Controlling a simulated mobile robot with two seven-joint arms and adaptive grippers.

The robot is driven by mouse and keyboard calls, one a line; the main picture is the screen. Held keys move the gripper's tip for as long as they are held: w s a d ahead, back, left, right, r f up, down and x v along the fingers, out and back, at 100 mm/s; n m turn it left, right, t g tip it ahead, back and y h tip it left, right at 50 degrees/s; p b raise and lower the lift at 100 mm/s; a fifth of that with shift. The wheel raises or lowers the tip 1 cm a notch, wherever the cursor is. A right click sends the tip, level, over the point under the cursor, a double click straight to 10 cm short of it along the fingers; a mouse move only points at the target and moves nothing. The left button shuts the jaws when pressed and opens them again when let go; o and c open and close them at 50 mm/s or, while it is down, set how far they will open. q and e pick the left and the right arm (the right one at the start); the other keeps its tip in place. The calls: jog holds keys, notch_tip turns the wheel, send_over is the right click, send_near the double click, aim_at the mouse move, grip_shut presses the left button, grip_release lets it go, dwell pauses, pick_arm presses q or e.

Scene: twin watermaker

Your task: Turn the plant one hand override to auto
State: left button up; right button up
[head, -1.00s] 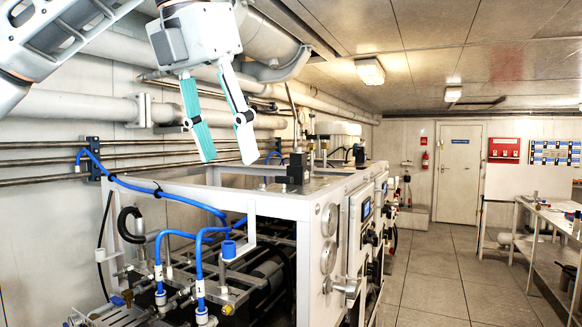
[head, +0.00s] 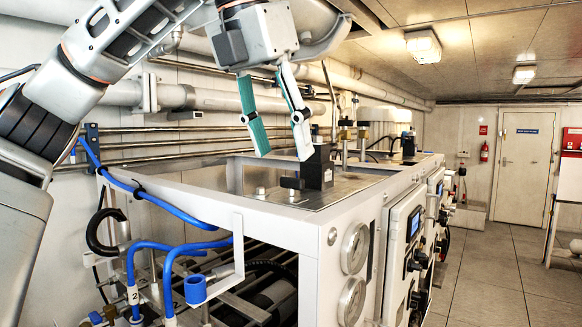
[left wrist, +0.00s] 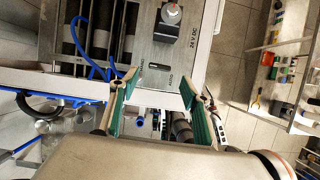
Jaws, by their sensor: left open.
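Plant one is the white-framed unit with a grey top plate (head: 345,187). On it stands a black block (head: 318,168) with a short black part sticking out to the left. In the left wrist view a black block (left wrist: 168,30) carries a round grey knob with a red mark, beside "24 V DC" lettering. Lettering reading HAND and AUTO shows on the plate (left wrist: 157,72), close to the fingertips in the picture. My left gripper (head: 284,153) is open and empty, its green-padded fingers pointing down above the plate; it also shows in the left wrist view (left wrist: 157,92). My right gripper is not in view.
Blue hoses (head: 165,203) loop over the unit's left frame. Gauges (head: 354,248) and a control panel (head: 407,235) line its front. Pipes (head: 200,97) run along the back wall. The floor aisle (head: 490,265) on the right is clear.

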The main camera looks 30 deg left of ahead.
aim_at(291, 178)
pick_arm(q)
jog(key=shift+x, duration=2.55)
jog(key=shift+w, duration=0.1)
jog(key=c, duration=1.1)
